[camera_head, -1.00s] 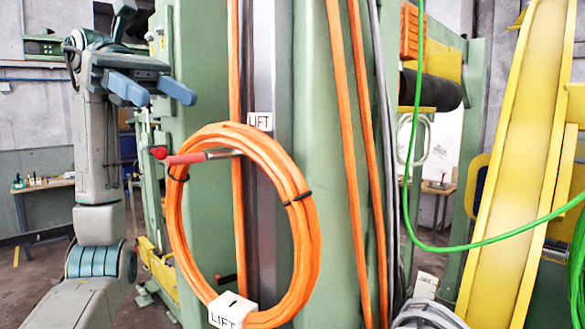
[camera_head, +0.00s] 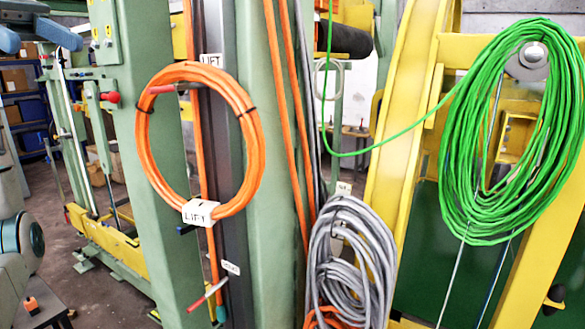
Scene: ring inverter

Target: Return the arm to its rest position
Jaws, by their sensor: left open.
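My left gripper (camera_head: 42,42) is at the top left corner, partly cut off by the picture's edge. Its two blue fingers are apart, with nothing seen between them. The rest of my left arm runs down the left edge. An orange coil (camera_head: 258,150) with black ties hangs on a red-handled lever (camera_head: 163,89) on the green column. My right gripper is not in view.
A grey cable coil (camera_head: 350,245) hangs low in the middle. A large green cable coil (camera_head: 455,150) hangs at the right before a yellow frame (camera_head: 405,110). Green machinery (camera_head: 90,75) stands between my arm and the orange coil. Some bare floor (camera_head: 62,245) shows at the lower left.

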